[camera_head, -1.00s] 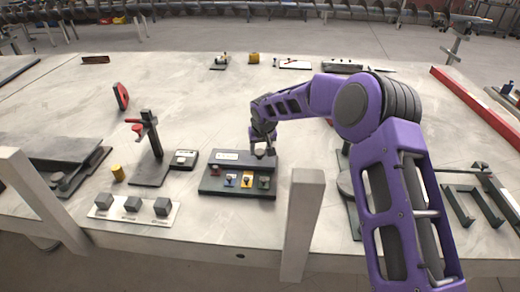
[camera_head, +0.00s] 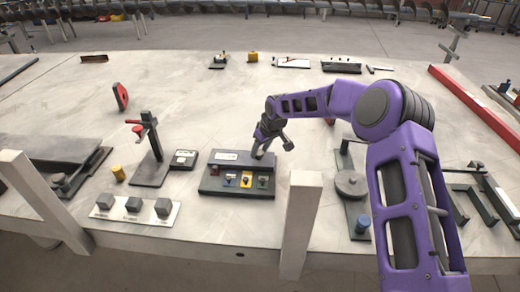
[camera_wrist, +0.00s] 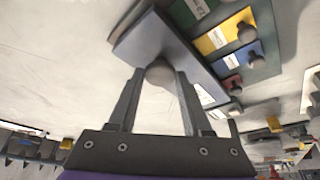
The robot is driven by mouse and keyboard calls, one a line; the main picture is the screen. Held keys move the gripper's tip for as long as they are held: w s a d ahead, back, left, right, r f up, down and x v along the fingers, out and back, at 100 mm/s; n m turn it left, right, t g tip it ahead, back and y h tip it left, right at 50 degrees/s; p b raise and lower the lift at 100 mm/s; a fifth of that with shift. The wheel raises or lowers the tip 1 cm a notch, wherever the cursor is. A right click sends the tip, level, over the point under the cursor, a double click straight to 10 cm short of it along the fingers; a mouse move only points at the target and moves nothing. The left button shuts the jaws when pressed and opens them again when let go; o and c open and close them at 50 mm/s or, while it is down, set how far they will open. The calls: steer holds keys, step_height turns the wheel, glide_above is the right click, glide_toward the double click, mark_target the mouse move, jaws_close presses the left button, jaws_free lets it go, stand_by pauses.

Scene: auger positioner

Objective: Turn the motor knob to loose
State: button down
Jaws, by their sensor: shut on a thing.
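A dark control panel (camera_head: 212,183) lies on the table at centre. It has a raised grey strip with a white label along its back and several small knobs on coloured labels in front. My gripper (camera_head: 259,154) is at the right end of the raised strip. In the wrist view, my gripper (camera_wrist: 158,76) is shut on a round grey knob (camera_wrist: 160,72), with one finger on each side. The knob sits on the face of the grey block (camera_wrist: 152,42). I cannot read the labels, and the knob is hidden in the head view.
A row of grey cubes on a white plate (camera_head: 118,214) lies front left of the panel. A dark stand with a red lever (camera_head: 150,140) is to the left. A grey disc (camera_head: 351,183) is to the right. A pale post (camera_head: 303,220) rises in front.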

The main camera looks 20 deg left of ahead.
steer(key=shift+c, duration=1.7)
jaws_free()
steer(key=v, duration=1.7)
steer(key=shift+r, duration=0.25)
